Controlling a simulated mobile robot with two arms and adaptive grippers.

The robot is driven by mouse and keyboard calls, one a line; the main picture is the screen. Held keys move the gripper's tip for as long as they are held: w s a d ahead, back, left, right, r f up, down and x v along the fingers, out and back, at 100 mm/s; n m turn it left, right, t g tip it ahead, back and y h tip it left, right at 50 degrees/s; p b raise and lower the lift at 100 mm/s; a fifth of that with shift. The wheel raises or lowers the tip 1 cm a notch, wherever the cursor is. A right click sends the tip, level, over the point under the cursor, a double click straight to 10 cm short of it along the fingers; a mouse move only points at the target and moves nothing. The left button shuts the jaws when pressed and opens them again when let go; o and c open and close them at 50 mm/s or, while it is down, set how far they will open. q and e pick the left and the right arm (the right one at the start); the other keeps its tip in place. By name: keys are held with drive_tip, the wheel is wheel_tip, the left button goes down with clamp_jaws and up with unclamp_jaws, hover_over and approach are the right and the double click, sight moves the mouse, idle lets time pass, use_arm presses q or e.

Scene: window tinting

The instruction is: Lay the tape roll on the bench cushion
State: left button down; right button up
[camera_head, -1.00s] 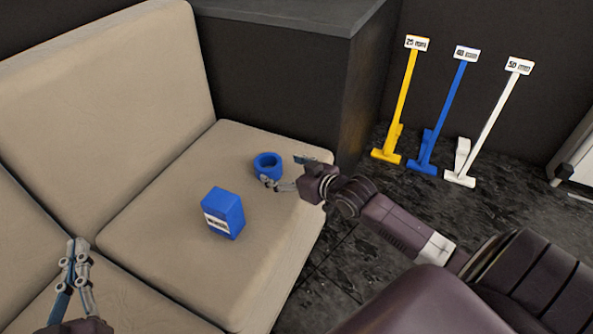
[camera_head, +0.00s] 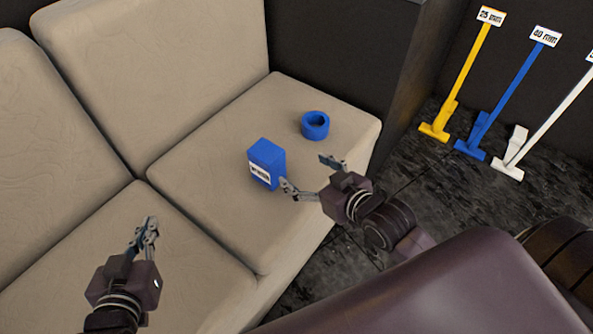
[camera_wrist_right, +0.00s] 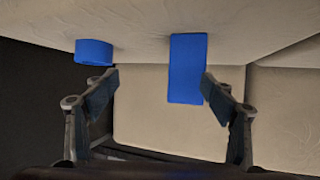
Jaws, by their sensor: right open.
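The tape roll (camera_head: 315,126), a short blue ring, lies flat with its hole upward on the beige bench cushion (camera_head: 222,172), near its back right part. It also shows in the right wrist view (camera_wrist_right: 94,52), at upper left. My right gripper (camera_head: 308,173) is open and empty on the near side of the roll, apart from it. One finger is close to the blue box; I cannot tell if they touch. My left gripper (camera_head: 146,226) is over the cushions at left, with nothing visible in it; its finger gap is unclear from this angle.
A blue box (camera_head: 266,163) with a white label stands on the same cushion, left of the roll; it shows centrally in the right wrist view (camera_wrist_right: 188,68). Yellow (camera_head: 462,80), blue (camera_head: 510,90) and white (camera_head: 550,118) long-handled tools lean at right. A dark panel stands behind the cushion.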

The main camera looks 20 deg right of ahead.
drive_tip(key=s+a+r, duration=0.4)
drive_tip(key=a+r, duration=0.1)
drive_tip(key=a, duration=0.1)
drive_tip(key=shift+s+f, duration=0.1)
idle(0.3)
